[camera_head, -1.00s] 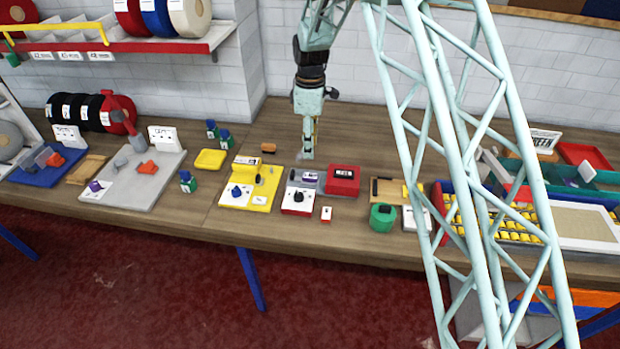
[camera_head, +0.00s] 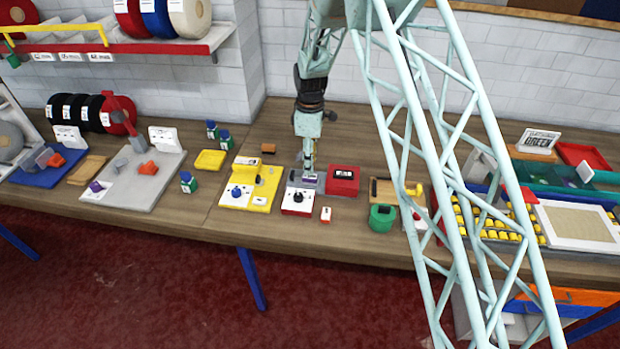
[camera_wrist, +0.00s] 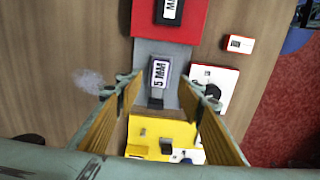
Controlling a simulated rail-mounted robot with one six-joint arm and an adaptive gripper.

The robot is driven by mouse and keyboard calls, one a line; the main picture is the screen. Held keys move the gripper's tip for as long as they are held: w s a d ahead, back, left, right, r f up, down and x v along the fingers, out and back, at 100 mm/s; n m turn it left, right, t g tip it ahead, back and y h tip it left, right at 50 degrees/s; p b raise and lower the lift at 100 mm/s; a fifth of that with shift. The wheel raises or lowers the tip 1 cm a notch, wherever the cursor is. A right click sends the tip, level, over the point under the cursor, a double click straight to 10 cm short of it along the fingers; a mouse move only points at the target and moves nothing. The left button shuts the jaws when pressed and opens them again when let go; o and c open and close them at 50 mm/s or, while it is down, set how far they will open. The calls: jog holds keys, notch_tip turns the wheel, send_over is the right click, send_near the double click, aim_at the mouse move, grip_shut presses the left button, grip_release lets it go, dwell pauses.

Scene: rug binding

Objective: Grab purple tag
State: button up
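A purple-edged block with a white "5 MM" label (camera_wrist: 159,73) sits on a grey strip in the wrist view. In the head view its purple body (camera_head: 310,181) shows just below my gripper (camera_head: 307,168), partly hidden by it. In the wrist view my gripper (camera_wrist: 160,86) is open, with one finger on each side of the block and a gap on both sides. I cannot tell how far the fingertips are above it. Another small purple piece (camera_head: 96,186) lies on the grey board at the left.
A red block (camera_head: 342,180) with a black labelled piece stands close to the right of the block. A yellow base (camera_head: 262,199) with a blue knob is to the left. A white panel with a black knob (camera_head: 298,197) is in front, and a green container (camera_head: 382,218) stands further right.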

aim_at(310, 178)
jog(key=shift+f, duration=0.45)
jog(key=shift+f, duration=0.1)
jog(key=shift+f+p, duration=0.65)
jog(key=shift+f, duration=1.85)
jog(key=shift+c, duration=0.2)
jog(key=c, duration=0.8)
